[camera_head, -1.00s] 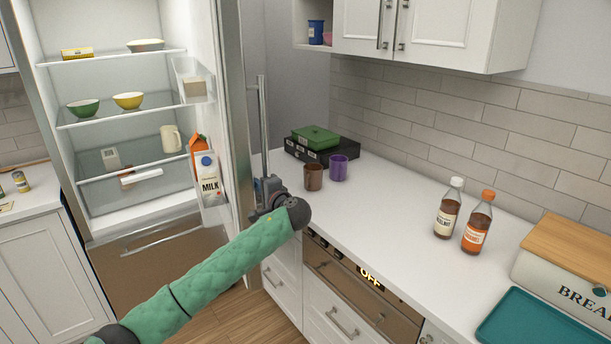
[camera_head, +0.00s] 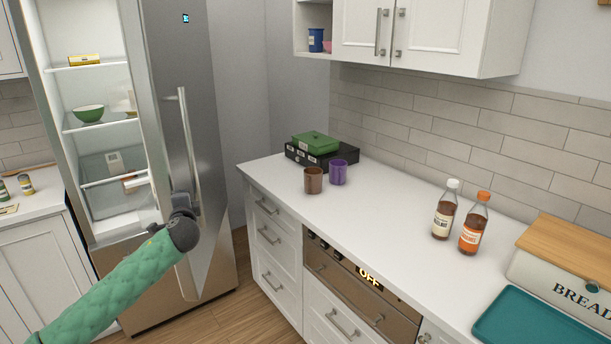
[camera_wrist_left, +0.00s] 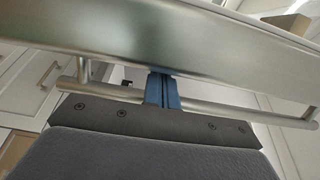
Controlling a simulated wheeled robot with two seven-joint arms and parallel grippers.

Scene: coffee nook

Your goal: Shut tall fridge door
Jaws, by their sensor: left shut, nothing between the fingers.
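The tall fridge (camera_head: 62,30) stands at the left in the head view. Its steel door (camera_head: 200,90) is partly open, and a strip of lit shelves shows at its left. The long vertical door handle (camera_head: 188,135) is on the door's outer face. My left gripper (camera_head: 182,204) is at the lower part of the door by the handle, with my green arm below it. In the left wrist view the shut blue fingers (camera_wrist_left: 162,90) reach to the handle bar (camera_wrist_left: 215,107) and the door's steel edge (camera_wrist_left: 180,50). My right gripper is not in view.
A white counter (camera_head: 390,210) runs along the right, with drawers (camera_head: 270,235) below it. A brown cup (camera_head: 313,181), a purple cup (camera_head: 338,173) and two bottles (camera_head: 445,212) stand on it. The floor (camera_head: 245,310) before the fridge is clear.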

